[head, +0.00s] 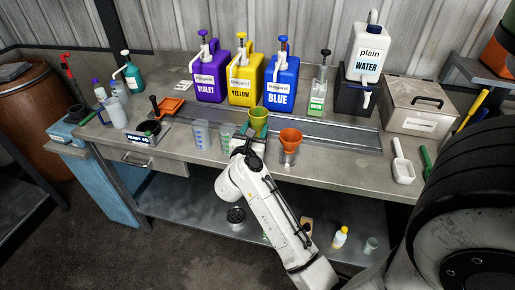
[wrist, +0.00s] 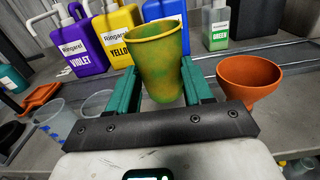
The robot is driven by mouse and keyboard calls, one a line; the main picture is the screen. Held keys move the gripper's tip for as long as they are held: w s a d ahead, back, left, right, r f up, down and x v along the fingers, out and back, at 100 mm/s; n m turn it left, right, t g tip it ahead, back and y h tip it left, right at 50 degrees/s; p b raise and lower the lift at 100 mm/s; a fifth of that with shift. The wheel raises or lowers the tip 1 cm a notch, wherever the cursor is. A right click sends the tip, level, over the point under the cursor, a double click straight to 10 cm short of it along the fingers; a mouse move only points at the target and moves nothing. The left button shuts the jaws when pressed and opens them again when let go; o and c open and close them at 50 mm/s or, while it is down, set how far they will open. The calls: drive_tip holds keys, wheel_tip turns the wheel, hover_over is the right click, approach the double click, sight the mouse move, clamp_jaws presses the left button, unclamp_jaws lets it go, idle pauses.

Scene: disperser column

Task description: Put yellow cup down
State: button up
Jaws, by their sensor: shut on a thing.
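The yellow cup (head: 258,121), mottled yellow and green, is upright between the teal fingers of my gripper (head: 251,135). In the wrist view the cup (wrist: 157,55) has its rim above the fingers, and my gripper (wrist: 163,82) is shut on it from both sides. The cup is over the bench (head: 180,147), in front of the yellow dispenser (head: 246,80). Its base is hidden behind my gripper, so I cannot tell whether it touches the bench.
An orange cup (head: 290,139) stands close on the right, also in the wrist view (wrist: 252,80). Clear beakers (head: 202,134) stand on the left. Violet (head: 211,79) and blue (head: 281,82) dispensers stand behind. Bare bench lies right of the orange cup, before the white scoop (head: 402,165).

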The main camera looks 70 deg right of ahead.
wheel_tip(320, 180, down, 10)
drive_tip(key=shift+r, duration=0.25)
idle(0.3)
drive_tip(key=shift+f+b, duration=0.2)
drive_tip(key=shift+b, duration=0.1)
drive_tip(key=o, duration=1)
drive_tip(key=shift+r, duration=0.15)
